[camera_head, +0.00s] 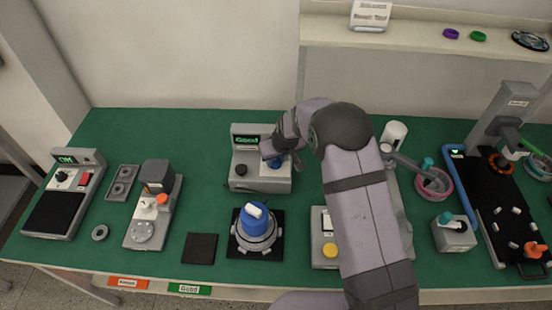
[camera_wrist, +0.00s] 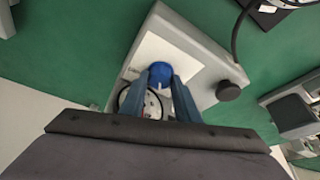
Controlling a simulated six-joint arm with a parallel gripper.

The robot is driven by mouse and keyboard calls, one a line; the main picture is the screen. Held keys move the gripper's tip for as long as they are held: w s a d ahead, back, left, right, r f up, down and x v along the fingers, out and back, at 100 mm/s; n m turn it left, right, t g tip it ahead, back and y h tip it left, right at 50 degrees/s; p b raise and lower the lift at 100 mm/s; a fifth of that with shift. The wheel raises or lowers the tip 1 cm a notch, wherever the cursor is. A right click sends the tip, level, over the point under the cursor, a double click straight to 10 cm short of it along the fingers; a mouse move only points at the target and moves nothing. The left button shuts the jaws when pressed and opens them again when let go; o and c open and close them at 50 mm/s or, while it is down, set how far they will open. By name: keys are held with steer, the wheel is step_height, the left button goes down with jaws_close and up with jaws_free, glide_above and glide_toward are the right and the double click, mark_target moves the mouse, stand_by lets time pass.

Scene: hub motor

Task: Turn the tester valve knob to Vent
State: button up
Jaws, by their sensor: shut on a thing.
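The tester (camera_head: 247,181) is a light grey box at the back middle of the green bench, with a display (camera_head: 247,140) that reads "Good" in green. Its blue valve knob (camera_wrist: 160,73) shows between my fingers in the wrist view. My gripper (camera_wrist: 164,82) is shut on the blue knob, one finger on each side. In the head view my gripper (camera_head: 276,160) reaches the tester's right part from the right and hides most of the knob. A round dial (camera_wrist: 150,105) is partly hidden by the fingers. The knob's exact pointing direction and its labels cannot be read.
A blue-topped hub unit (camera_head: 256,226) stands on a black pad in front of the tester. A grey device with a yellow button (camera_head: 330,250) is beside my arm. A dark square mat (camera_head: 200,248) lies empty at the left. A black round knob (camera_wrist: 228,90) sticks out from the tester.

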steer(key=o, duration=1)
steer(key=shift+o, duration=0.2)
steer(key=shift+r, duration=0.15)
steer(key=b+v, duration=0.2)
steer(key=v, duration=0.5)
steer(key=shift+b, duration=0.35)
